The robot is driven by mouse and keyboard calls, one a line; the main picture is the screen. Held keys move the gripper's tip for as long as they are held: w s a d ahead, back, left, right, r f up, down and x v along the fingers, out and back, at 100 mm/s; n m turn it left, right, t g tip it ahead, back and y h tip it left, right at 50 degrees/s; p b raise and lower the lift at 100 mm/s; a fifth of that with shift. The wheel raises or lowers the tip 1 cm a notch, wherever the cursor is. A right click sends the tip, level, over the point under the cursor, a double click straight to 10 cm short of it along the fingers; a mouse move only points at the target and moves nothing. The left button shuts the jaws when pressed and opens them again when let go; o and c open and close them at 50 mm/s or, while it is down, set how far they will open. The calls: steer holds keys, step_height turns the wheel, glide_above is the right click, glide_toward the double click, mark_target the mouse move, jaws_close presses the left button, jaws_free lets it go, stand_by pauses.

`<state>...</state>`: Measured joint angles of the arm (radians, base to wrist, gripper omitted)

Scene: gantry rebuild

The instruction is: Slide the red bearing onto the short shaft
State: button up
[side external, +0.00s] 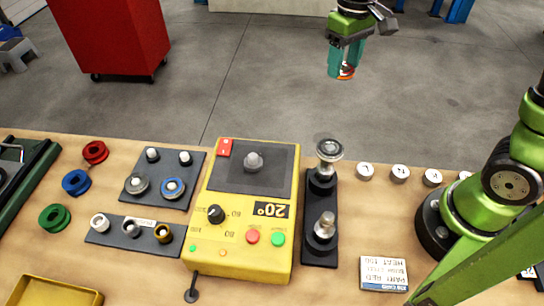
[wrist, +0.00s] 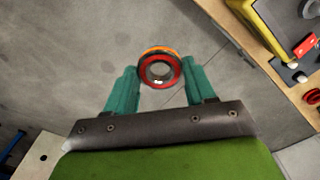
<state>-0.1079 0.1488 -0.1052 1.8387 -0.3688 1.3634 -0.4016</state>
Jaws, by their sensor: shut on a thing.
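The red bearing (wrist: 160,52) is a ring with a dark inner band and an orange upper edge. My gripper (wrist: 158,78) holds it between two teal fingertips, and floor shows through its hole. In the side external view my gripper (side external: 347,66) hangs over the floor beyond the table's far edge, apart from the shafts, with only a little of the bearing (side external: 346,73) showing. A black base (side external: 304,200) carries two metal shafts. The nearer shaft (side external: 326,222) looks shorter and stepped; the farther one (side external: 328,165) carries a wide metal disc on top.
A yellow heater (side external: 200,220) reading 20° stands left of the black base. Red (side external: 95,152), blue (side external: 76,182) and green (side external: 54,218) rings lie at left, near dark plates with pegs. A card (side external: 385,273) mentions red and heat. Several small labelled cylinders stand along the far edge.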

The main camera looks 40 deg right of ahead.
steer(key=s+a+n, duration=0.2)
steer(key=a+n, duration=0.1)
steer(key=a, duration=0.6)
steer(key=n, duration=1.4)
glide_above(329, 215)
steer(key=shift+a+f, duration=0.1)
steer(key=shift+f, duration=0.25)
steer(key=shift+f+n, duration=0.2)
steer(key=shift+n, duration=0.2)
steer(key=shift+f, duration=0.15)
steer(key=shift+f, duration=3.1)
steer(key=shift+f, duration=0.1)
steer(key=o, duration=1.2)
